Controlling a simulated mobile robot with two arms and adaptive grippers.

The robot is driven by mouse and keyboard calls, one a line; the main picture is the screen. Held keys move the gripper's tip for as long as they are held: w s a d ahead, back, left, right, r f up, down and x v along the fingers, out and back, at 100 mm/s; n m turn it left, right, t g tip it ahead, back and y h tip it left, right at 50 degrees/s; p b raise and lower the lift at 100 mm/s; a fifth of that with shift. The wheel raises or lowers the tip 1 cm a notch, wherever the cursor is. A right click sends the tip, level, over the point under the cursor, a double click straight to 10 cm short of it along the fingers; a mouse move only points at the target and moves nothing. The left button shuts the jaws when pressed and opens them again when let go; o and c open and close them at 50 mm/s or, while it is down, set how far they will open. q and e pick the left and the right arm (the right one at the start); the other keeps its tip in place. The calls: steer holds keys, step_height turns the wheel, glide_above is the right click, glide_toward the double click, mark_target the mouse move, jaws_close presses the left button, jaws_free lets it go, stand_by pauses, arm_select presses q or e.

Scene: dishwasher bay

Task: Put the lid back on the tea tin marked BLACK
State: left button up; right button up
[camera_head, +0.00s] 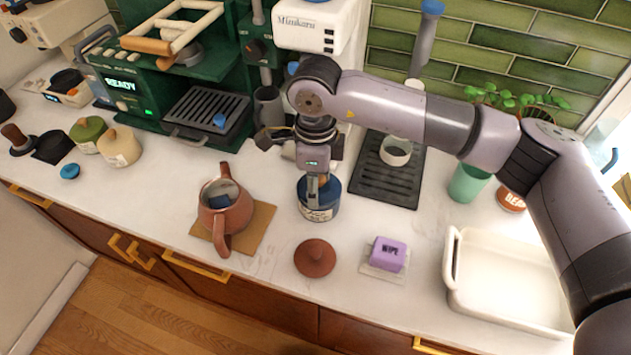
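A dark blue tin (327,211) with a pale label stands on the counter at the middle; the label's print is too small to read. A dark blue lid with a tan knob (323,181) is at its top, partly hidden by my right gripper. I cannot tell whether the lid sits flush. My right gripper (313,192) points down at the knob, its arm coming in from the right. The fingers are close together, but whether they grip the knob is unclear. A green tin (87,134) and a cream tin (120,148) stand lidded at left. My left gripper is not in view.
A terracotta teapot (232,208) stands open on a brown mat (261,222) left of the blue tin. Its likely lid (315,259) lies in front. A purple WIPE block (388,254), a white basin (462,303) and a drip tray (402,189) are to the right.

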steer(key=o, duration=1.3)
steer(key=shift+c, duration=0.2)
steer(key=o, duration=0.5)
steer(key=shift+r+p, duration=1.1)
steer(key=shift+r, duration=2.4)
steer(key=shift+c, duration=0.3)
jaws_close()
